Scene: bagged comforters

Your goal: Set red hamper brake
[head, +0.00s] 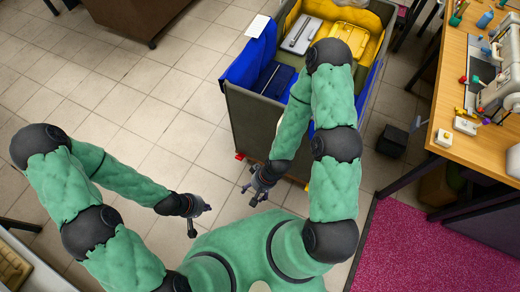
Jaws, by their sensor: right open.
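The hamper (245,125) is a grey-green bin standing on the tiled floor at upper centre. My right gripper (248,196) is open and empty, just below the hamper's near side and apart from the red pieces. My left gripper (200,219) is open and empty over the floor, further left. My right arm hides part of the hamper's near side.
A wooden workbench (450,75) stands at right, above a magenta mat (410,245). A black box (391,141) sits beside the hamper. Floor at left is clear.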

